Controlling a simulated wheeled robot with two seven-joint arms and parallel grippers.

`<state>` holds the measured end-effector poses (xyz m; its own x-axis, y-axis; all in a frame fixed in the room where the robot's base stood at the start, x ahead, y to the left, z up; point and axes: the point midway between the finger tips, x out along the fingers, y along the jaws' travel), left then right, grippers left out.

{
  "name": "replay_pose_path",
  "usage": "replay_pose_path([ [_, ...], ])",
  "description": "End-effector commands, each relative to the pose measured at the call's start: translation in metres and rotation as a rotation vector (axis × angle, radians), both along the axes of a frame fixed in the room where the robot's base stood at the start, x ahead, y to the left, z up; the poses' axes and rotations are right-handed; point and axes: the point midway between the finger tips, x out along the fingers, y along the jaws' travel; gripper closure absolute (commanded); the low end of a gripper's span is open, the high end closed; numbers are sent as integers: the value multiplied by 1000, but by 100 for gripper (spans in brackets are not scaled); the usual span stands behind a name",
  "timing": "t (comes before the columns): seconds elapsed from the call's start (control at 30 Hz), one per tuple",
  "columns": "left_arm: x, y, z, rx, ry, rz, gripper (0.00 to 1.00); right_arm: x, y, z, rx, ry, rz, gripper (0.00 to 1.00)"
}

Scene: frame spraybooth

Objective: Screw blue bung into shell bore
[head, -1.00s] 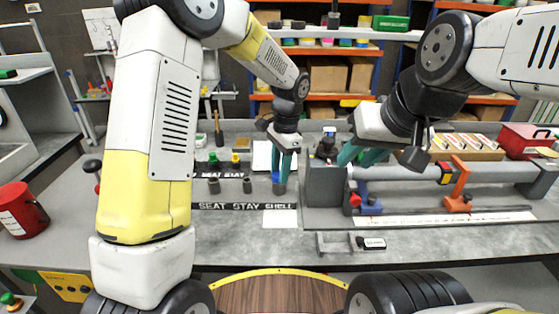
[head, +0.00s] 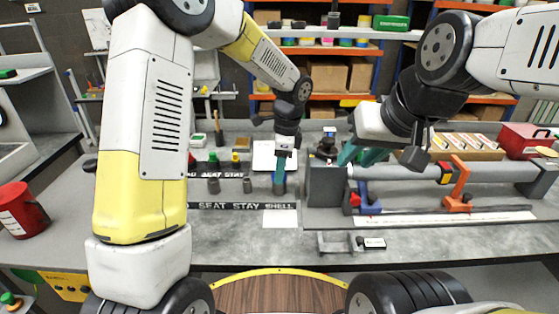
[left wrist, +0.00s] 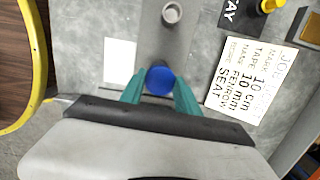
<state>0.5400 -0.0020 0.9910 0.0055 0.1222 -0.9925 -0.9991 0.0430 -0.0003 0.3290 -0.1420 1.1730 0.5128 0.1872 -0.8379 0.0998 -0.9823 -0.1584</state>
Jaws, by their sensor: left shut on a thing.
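The blue bung (left wrist: 159,80) shows as a round blue top between the teal fingers of my left gripper (left wrist: 160,90) in the left wrist view. In the head view my left gripper (head: 279,180) points straight down at a short grey upright cylinder (head: 279,189), the rightmost of a row, at the "SEAT STAY SHELL" strip. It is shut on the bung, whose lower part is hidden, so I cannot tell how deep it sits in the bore. My right gripper (head: 349,154) has teal fingers beside the grey block on the right; their tips are partly hidden.
A printed card (left wrist: 243,88) and a blank white card (left wrist: 119,60) lie nearby. A long grey tube (head: 400,173) with an orange clamp (head: 459,180) lies to the right.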

Motion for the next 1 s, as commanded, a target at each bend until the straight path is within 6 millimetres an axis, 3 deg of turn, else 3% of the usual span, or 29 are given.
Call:
replay_pose_path([
  [0.2, -1, -1, 0, -3, 0, -267, 100, 0, 0, 0, 0, 0, 0, 68],
  [0.53, -1, -1, 0, -3, -1, -304, 100, 0, 0, 0, 0, 0, 0, 68],
  [0.8, -1, -1, 0, -4, 0, -629, 100, 0, 0, 0, 0, 0, 0, 68],
  [1.0, -1, -1, 0, -2, 1, -696, 100, 0, 0, 0, 0, 0, 0, 68],
])
